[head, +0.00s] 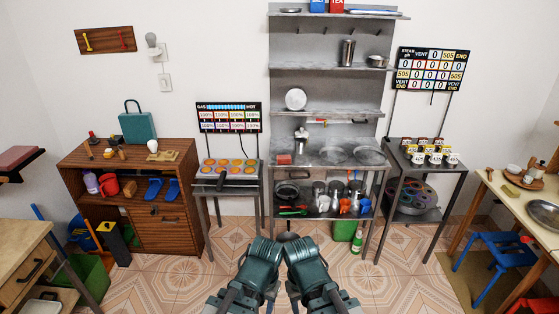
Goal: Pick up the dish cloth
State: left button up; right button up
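No thing in the head view can be told for sure as the dish cloth. A small red block-like item (284,159) lies at the left of the grey metal stove counter (310,166); it is too small to tell if it is cloth. A folded pink item (15,157) lies on a dark wall shelf at the far left and may be cloth. Green links of my two arms come up from the bottom centre and nearly meet in front of the stove, well apart from both items. No gripper fingers can be made out.
A wooden cabinet (172,222) stands at the left. Side tables with muffin-like items (230,167) and cans (435,157) flank the stove. A blue stool (492,252) and a wooden table (515,200) are at the right. The tiled floor (400,285) is clear in front.

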aim_at(281, 160)
jog(key=i+u, duration=0.1)
jog(key=i, duration=0.35)
jog(key=i+l+u, duration=0.1)
jog(key=i, duration=0.4)
jog(key=i+l+u, duration=0.1)
jog(key=i, duration=0.35)
jog(key=i+l+u, duration=0.15)
jog(key=i, duration=0.3)
jog(key=i+l+u, duration=0.1)
jog(key=i, duration=0.35)
jog(key=l, duration=0.1)
